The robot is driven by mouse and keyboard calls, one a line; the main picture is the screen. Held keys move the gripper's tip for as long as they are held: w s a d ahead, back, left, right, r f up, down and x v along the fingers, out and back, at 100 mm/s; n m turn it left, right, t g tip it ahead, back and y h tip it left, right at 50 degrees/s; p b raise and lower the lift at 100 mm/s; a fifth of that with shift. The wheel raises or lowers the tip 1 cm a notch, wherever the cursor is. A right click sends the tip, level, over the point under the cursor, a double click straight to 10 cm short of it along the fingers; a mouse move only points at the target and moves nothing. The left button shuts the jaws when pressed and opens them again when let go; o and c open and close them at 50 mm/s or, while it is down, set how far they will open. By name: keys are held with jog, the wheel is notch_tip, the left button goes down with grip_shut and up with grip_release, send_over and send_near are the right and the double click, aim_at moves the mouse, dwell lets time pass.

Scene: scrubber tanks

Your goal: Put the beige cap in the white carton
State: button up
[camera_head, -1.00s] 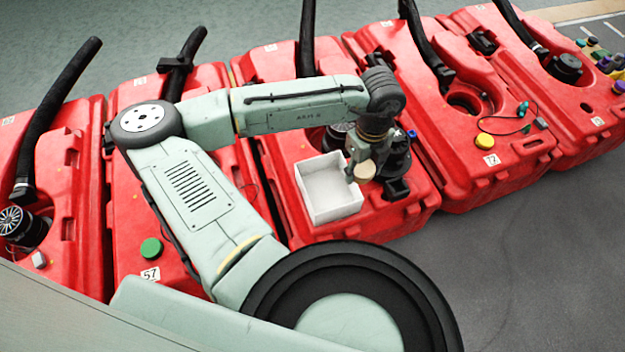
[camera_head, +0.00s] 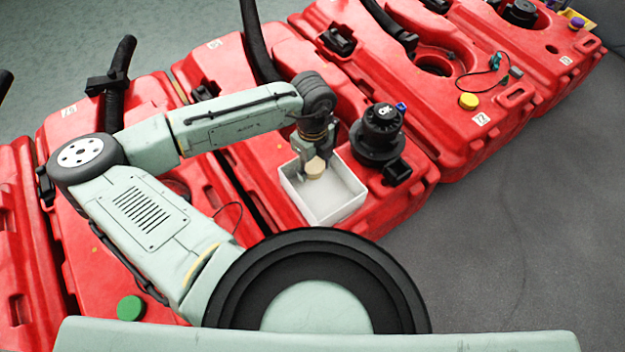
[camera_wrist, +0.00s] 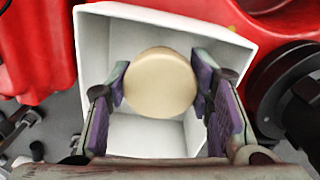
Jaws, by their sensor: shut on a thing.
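The beige cap (camera_head: 315,168) is held between the fingers of my gripper (camera_head: 314,160). In the wrist view the round cap (camera_wrist: 160,82) sits between the purple-padded fingers of my gripper (camera_wrist: 160,88), with the open carton beneath. The white carton (camera_head: 342,208) stands on a red tank, its open top facing up. The cap is over the left back part of the opening; its exact height against the rim is hard to tell. The carton's rim also shows in the wrist view (camera_wrist: 170,14), and I see nothing else inside it.
A black motor-like fitting (camera_head: 380,132) stands on the tank just right of the carton. Red tanks (camera_head: 470,150) with black hoses (camera_head: 258,45) line up on both sides. A yellow cap (camera_head: 468,101) and a green cap (camera_head: 131,308) sit on other tanks. Grey floor (camera_head: 530,240) is clear at right.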

aim_at(312, 182)
jog(key=shift+f+b, duration=0.35)
jog(key=shift+f, duration=2.25)
jog(key=shift+f, duration=0.1)
jog(key=shift+f, duration=0.1)
jog(key=o, duration=0.9)
notch_tip(312, 182, up, 12)
jog(key=shift+r+p, duration=0.2)
jog(key=shift+p, duration=0.75)
